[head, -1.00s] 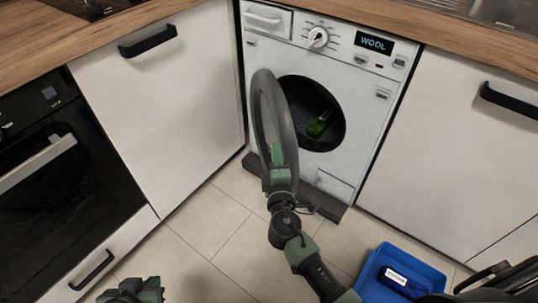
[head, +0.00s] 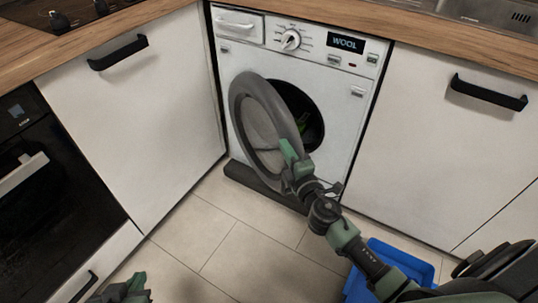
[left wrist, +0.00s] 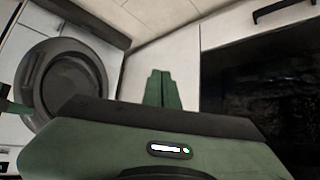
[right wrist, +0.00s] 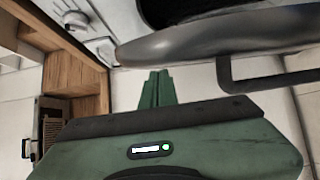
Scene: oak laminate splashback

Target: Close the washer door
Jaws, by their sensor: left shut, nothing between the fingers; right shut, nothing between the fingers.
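The white washer (head: 345,105) stands between the cabinets. Its dark round door (head: 243,92) is hinged at the left and stands ajar, covering part of the dark drum opening (head: 303,103). Something green inside the drum is mostly hidden. My right gripper (head: 289,151) is shut and empty at the door's lower right, on its outer side; I cannot tell if it touches. In the right wrist view the door's edge (right wrist: 190,46) lies just beyond the fingertips (right wrist: 158,75). My left gripper (head: 130,287) is shut and empty, low and away from the washer. The left wrist view shows the door (left wrist: 72,78) too.
A blue bin (head: 412,262) is on the floor at the lower right, partly behind my right arm. White cabinets (head: 135,110) flank the washer, with an oven (head: 45,205) at the left.

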